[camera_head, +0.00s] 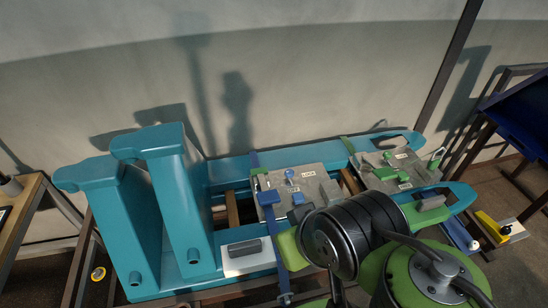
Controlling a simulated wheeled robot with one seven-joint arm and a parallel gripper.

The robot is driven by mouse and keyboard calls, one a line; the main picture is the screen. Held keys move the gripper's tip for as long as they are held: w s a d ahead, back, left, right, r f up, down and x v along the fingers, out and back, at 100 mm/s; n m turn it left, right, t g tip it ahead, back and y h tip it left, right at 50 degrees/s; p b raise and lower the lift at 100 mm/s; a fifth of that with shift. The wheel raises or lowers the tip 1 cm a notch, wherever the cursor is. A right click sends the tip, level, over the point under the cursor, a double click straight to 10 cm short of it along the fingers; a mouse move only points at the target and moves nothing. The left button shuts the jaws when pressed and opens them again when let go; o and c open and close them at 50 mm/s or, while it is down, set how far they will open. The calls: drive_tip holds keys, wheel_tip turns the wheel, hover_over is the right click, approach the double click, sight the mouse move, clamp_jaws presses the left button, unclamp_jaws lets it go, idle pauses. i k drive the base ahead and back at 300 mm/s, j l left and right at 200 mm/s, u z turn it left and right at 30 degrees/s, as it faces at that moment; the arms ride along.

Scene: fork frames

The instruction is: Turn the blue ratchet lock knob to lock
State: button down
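A grey metal plate (315,183) lies on the teal frame at the centre and carries several small blue parts. A small blue knob-like part (290,174) stands near its upper middle. Another small blue part (297,198) is right of that block. I cannot tell which is the ratchet lock knob or how it is turned. My black and green arm covers the area below and right of the plate. My gripper cannot be made out.
A second grey plate (398,178) with green parts lies to the right. Two tall teal posts (180,200) rise at the left. A white plate with a grey block (247,254) sits in front. A blue bin (523,115) stands at far right. A wall is behind.

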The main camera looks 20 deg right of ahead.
sight(289, 174)
drive_tip(key=l+u, duration=0.45)
drive_tip(key=k+l+u, duration=0.15)
drive_tip(key=l+u, duration=0.3)
drive_tip(key=k+l+u, duration=0.2)
drive_tip(key=u, duration=0.25)
